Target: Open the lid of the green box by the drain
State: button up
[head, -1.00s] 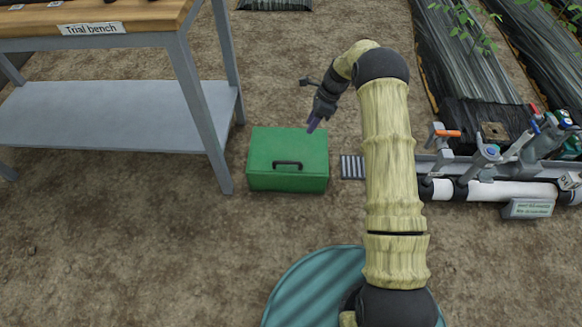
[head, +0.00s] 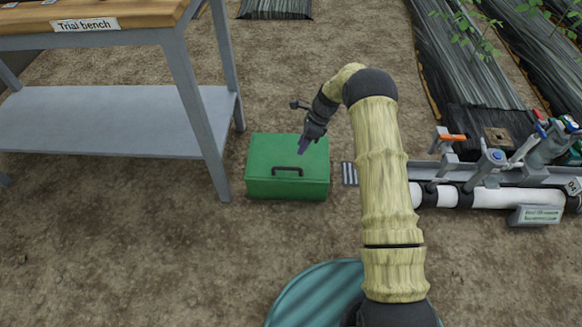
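The green box (head: 262,186) sits on the soil beside a small grey drain grate (head: 349,174). Its lid looks shut, and a dark handle (head: 287,171) lies across the lid's near part. My gripper (head: 302,149) hangs over the right part of the box lid, a little behind and to the right of the handle, pointing down and left. It looks apart from the handle; how high it is above the lid is hard to tell. Its fingers are small and dark, and whether they are open or shut does not show.
The trial bench (head: 85,25) with its grey lower shelf stands at the left, one leg close to the box. White pipe (head: 475,196) and valves lie at the right. Black-covered plant beds (head: 465,70) run behind. Bare soil is free in front of the box.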

jog(key=b+x, duration=0.5)
jog(key=x, duration=0.5)
jog(key=shift+f, duration=0.1)
grip_shut()
